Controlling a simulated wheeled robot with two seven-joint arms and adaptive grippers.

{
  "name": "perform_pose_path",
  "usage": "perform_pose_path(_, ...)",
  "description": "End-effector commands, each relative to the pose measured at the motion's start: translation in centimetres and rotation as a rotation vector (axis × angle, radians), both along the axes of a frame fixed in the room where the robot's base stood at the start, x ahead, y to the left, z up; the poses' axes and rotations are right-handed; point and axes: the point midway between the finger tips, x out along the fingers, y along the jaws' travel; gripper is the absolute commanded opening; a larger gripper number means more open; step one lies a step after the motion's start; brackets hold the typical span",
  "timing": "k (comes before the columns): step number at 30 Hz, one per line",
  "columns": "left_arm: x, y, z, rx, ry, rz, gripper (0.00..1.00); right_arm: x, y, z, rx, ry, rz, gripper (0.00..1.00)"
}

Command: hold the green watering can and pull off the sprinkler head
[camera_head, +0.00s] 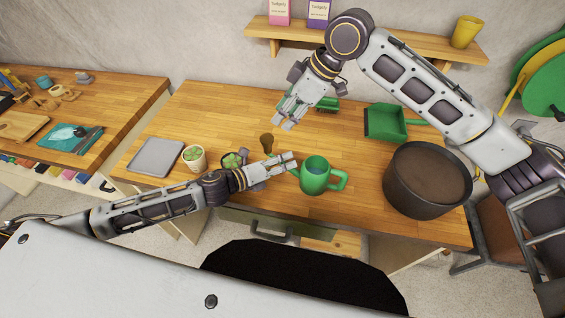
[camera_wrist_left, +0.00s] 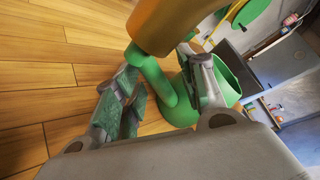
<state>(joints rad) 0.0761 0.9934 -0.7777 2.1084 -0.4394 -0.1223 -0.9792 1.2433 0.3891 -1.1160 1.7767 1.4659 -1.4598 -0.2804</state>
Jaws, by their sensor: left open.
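The green watering can (camera_head: 316,177) stands on the wooden workbench, its handle to the right. The brown sprinkler head (camera_head: 267,142) shows just beyond my left gripper. In the left wrist view the golden-brown sprinkler head (camera_wrist_left: 170,22) sits on the end of the green spout (camera_wrist_left: 153,72). My left gripper (camera_head: 291,161) is open at the can's left side. In the left wrist view its fingers (camera_wrist_left: 160,66) lie on either side of the spout; contact is unclear. My right gripper (camera_head: 284,119) is above the bench, behind the can and apart from it; its finger gap is unclear.
A large dark pot (camera_head: 424,205) of soil stands right of the can. A green dustpan (camera_head: 386,123) lies behind. Potted plants (camera_head: 194,158) and a grey tray (camera_head: 156,157) are to the left. A wall shelf (camera_head: 400,50) is above. The bench's front edge is near.

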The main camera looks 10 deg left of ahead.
Motion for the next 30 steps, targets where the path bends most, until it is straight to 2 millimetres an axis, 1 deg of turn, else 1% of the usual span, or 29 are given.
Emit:
perform_pose_path(1,0.00,0.00,0.00,0.000,0.000,0.000,0.38,0.00,0.00,0.00,0.000,0.000,0.000,0.36)
perform_pose_path(10,-0.02,0.01,-0.01,0.000,0.000,0.000,0.00,0.00,0.00,0.00,0.000,0.000,0.000,0.36)
perform_pose_path(30,-0.04,0.03,-0.08,0.001,0.001,0.000,0.00,0.00,0.00,0.00,0.000,0.000,0.000,0.36)
